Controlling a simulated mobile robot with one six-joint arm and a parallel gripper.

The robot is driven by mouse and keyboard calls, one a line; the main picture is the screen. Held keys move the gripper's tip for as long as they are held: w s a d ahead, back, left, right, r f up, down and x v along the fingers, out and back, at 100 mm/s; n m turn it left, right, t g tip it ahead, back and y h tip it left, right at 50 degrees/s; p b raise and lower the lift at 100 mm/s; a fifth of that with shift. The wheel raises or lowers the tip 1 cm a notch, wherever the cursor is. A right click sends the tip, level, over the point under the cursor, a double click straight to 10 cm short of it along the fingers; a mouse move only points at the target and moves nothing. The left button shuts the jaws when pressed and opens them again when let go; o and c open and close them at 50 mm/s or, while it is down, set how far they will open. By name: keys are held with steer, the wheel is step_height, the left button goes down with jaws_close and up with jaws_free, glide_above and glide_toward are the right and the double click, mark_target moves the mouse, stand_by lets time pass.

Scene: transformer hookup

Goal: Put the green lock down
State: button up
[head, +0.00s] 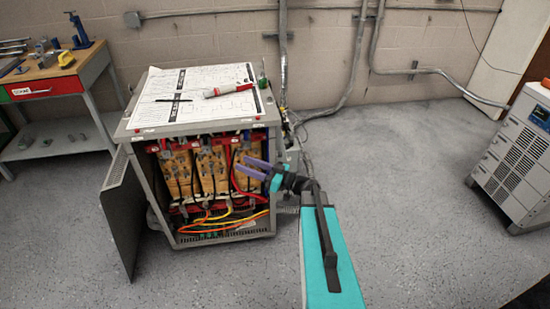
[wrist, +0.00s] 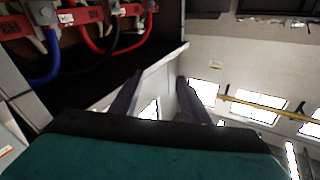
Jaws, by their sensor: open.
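A small green item (head: 263,82), which looks like the green lock, is at the right edge of the top of the transformer cabinet (head: 130,131). It is too small to make out clearly. My gripper (head: 245,174) is in front of the cabinet's open front, lower than the top. Its purple fingers are apart. In the wrist view my gripper (wrist: 158,95) is open with nothing between the fingers, and no green lock shows there.
A paper diagram (head: 185,82) with a red and white tube (head: 229,90) and a dark pen lies on the cabinet. The cabinet door (head: 122,210) hangs open at left. A workbench (head: 90,70) stands far left, a grey unit (head: 515,150) at right. Floor between is clear.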

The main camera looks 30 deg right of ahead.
steer(key=w+a+f+m+t+h, duration=0.1)
steer(key=w+a+f+m+h, duration=0.4)
steer(key=a+f, duration=0.6)
steer(key=s+a+f+m+g+h, duration=0.1)
steer(key=s+f+g+h, duration=0.25)
steer(key=f, duration=0.55)
steer(key=s+a+f+m+g+h, duration=0.1)
steer(key=s+f+m+g+h, duration=0.15)
steer(key=s+f, duration=0.4)
steer(key=s+a+f+g+h, duration=0.1)
steer(key=s+f+g, duration=0.4)
steer(key=s, duration=0.4)
steer(key=s+f+g+h, duration=0.1)
steer(key=s+f+g, duration=0.2)
steer(key=s+f, duration=0.45)
steer(key=s+a+r+n+g, duration=0.1)
steer(key=s+g, duration=0.3)
steer(key=s, duration=0.5)
steer(key=s+a+r+n+g+y, duration=0.1)
steer(key=s+g, duration=0.3)
steer(key=s, duration=0.5)
steer(key=shift+s+a+r+n+y, duration=0.2)
steer(key=shift+a+n+y, duration=0.1)
steer(key=shift+a+n, duration=0.6)
steer(key=shift+c, duration=0.4)
